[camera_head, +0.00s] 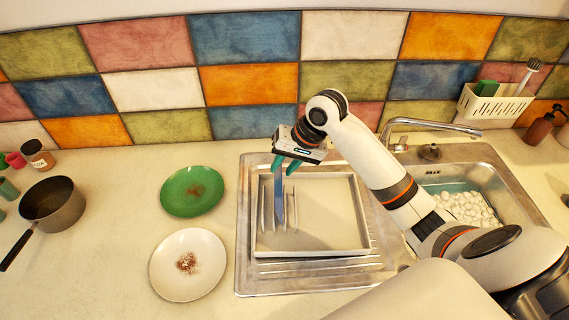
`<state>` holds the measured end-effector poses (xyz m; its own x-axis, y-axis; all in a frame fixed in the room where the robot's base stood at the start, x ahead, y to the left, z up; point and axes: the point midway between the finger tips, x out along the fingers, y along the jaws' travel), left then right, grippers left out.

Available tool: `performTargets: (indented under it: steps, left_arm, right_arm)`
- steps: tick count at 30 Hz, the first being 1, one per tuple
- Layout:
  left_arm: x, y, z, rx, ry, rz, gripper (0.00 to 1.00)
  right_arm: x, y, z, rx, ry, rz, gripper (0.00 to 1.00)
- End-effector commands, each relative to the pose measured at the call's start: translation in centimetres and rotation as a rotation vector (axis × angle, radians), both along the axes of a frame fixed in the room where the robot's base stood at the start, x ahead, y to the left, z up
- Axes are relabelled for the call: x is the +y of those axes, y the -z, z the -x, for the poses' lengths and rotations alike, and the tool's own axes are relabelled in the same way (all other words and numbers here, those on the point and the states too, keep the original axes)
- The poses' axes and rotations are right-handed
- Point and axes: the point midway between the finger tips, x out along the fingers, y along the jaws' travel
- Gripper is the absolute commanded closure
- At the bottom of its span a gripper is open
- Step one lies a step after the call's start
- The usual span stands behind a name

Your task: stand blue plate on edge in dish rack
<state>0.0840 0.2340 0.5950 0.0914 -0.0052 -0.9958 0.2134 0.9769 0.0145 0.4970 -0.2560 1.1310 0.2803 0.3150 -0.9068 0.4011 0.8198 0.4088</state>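The blue plate (280,202) is seen nearly edge-on, upright, among the thin upright dividers of the dish rack (345,228). The rack is a pale, shallow tray on the metal drainboard, with its dividers at the left side. My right gripper (284,168) is above the rack's back left part, pointing down. Its green fingertips are close together on either side of the plate's upper edge and appear shut on it. Whether the plate's lower edge touches the rack floor is hard to tell. My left gripper is out of view.
A green plate (192,191) and a white plate (187,265), both with brown crumbs, lie left of the drainboard. A dark pot (52,204) and jars stand far left. The sink (459,197), faucet (430,124) and white caddy (495,103) are at right.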

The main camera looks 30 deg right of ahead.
Motion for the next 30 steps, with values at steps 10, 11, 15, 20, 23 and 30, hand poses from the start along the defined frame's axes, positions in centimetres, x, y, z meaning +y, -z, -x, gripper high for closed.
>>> performTargets:
  steps: [10, 11, 15, 20, 23, 30]
  left_arm:
    - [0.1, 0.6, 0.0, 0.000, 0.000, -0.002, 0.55]
    - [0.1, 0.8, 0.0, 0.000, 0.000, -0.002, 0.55]
    - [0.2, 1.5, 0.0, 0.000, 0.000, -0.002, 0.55]
    - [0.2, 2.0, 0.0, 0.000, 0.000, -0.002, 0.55]
    - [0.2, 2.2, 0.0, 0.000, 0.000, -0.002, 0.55]
    - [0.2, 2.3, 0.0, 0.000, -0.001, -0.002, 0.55]
  right_arm:
    - [-0.6, -1.5, 0.4, -0.004, 0.001, 0.001, 0.71]
    - [-0.8, -1.9, 0.6, -0.005, 0.000, 0.002, 0.71]
    - [-1.7, -4.6, 1.4, -0.007, 0.000, 0.004, 0.71]
    - [-2.8, -7.8, 2.3, -0.006, 0.001, 0.002, 0.71]
    - [-3.3, -9.2, 2.8, -0.004, 0.001, 0.002, 0.71]
    - [-3.8, -10.8, 3.4, 0.000, -0.001, 0.001, 0.71]
